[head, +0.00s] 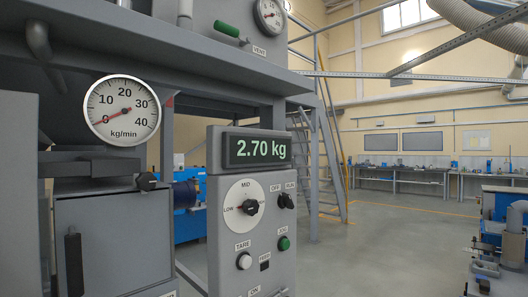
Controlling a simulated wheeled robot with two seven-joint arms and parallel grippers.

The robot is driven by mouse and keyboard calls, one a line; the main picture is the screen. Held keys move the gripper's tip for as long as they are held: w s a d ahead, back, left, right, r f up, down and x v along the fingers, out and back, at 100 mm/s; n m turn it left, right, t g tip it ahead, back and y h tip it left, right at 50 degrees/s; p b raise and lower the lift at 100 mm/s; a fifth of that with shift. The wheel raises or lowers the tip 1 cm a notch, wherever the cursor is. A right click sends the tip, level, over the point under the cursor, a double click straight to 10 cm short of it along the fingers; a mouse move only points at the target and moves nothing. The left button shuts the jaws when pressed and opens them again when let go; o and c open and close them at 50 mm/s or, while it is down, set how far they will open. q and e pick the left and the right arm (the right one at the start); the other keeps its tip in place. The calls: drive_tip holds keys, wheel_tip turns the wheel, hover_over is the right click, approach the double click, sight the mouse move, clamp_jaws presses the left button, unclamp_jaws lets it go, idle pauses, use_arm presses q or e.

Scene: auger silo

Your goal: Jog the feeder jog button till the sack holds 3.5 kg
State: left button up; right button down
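The green jog button (284,243) sits on the right of the grey control panel (222,226), under a small label that seems to read JOG. Nothing touches it in this view. The weight display (257,149) above the panel reads 2.70 kg in green digits. The round kg/min gauge (122,108) on the left has its red needle at about 0. The sack is not visible. Neither of my grippers is in view.
The panel also holds a LOW/MID dial (245,206), an OFF/RUN switch (287,201) and a white TARE button (244,261). A grey door (115,240) with a black handle is at left. Blue machinery (500,230) stands at right; open floor lies between.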

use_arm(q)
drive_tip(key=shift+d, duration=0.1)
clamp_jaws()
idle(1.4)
